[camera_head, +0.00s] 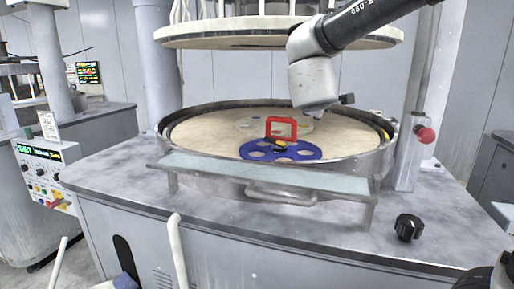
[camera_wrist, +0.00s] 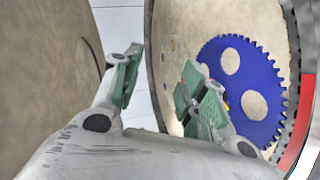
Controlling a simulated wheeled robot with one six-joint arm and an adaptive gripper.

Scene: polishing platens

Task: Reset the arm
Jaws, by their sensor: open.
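My arm (camera_head: 313,80) reaches in from the upper right and hangs over the right part of the lower round platen (camera_head: 355,148). In the wrist view my gripper (camera_wrist: 163,80) has its two green-padded fingers spread wide, with nothing between them. A blue toothed disc (camera_head: 255,152) with round holes lies on the platen's front part. It also shows in the wrist view (camera_wrist: 252,78), partly behind the right finger. A red handle-shaped frame (camera_head: 281,119) stands at the disc, apart from my arm. My fingers cannot be made out in the head view.
The upper round plate (camera_head: 240,36) hangs above the platen, close to my arm. A metal shelf (camera_head: 260,172) spans the machine's front. A post with a red knob (camera_head: 426,135) stands at right, and a black knob (camera_head: 408,227) sits on the worktop. A control panel (camera_head: 48,165) is at left.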

